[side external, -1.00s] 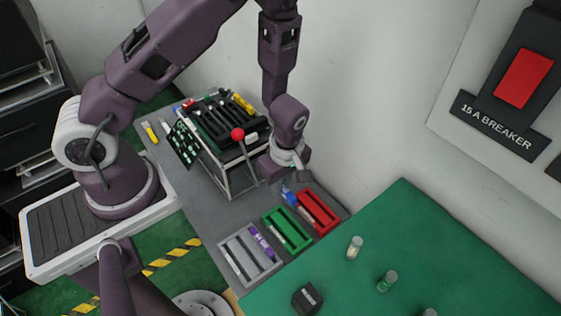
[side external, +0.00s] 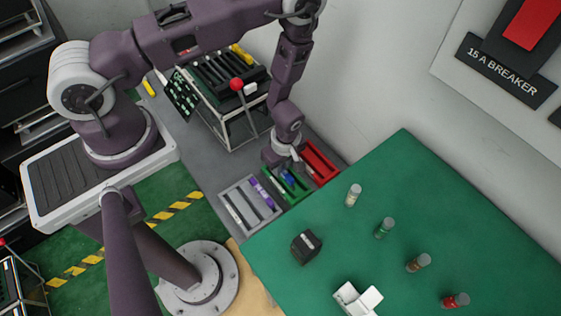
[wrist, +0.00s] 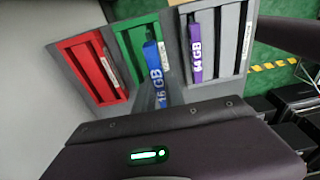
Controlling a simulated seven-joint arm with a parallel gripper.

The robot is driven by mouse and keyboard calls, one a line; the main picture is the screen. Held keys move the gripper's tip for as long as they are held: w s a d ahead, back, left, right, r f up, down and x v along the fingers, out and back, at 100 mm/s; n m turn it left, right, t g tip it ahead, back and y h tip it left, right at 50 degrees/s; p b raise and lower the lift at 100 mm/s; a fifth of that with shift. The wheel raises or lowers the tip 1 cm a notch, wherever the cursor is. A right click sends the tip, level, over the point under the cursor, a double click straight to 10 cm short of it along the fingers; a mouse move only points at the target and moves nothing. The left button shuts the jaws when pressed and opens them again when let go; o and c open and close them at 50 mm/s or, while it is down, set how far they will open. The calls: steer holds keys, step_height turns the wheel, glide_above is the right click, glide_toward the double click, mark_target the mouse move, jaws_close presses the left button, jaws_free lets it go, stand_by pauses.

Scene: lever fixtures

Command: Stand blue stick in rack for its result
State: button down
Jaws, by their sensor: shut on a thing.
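The blue stick (wrist: 156,72), marked "16 GB", is held by my gripper (side external: 284,170). It also shows in the side view (side external: 287,178), over the green rack (side external: 291,195). In the wrist view it overlaps the green rack (wrist: 125,42), with its far end near that rack's right part. I cannot tell whether it is inside a slot or above it. My fingertips are mostly hidden behind my gripper body in the wrist view. The red rack (side external: 319,160) and grey rack (side external: 236,212) stand on either side of the green one. Their small labels are unreadable.
A purple stick (wrist: 195,55), marked "64 GB", stands in the grey rack. A machine with a red-ball lever (side external: 237,84) stands behind. The green table (side external: 400,180) to the right holds several vials, a black block (side external: 306,247) and a white device (side external: 357,299).

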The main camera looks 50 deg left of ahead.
steer(key=shift+f, duration=1.7)
steer(key=shift+f, duration=1.2)
steer(key=c, duration=1.3)
jaws_free()
steer(key=shift+c, duration=0.2)
steer(key=shift+w, duration=0.1)
steer(key=shift+w, duration=0.15)
steer(key=shift+r, duration=0.2)
steer(key=r, duration=0.4)
steer(key=d+r, duration=0.1)
steer(key=r, duration=0.1)
steer(key=shift+r, duration=0.35)
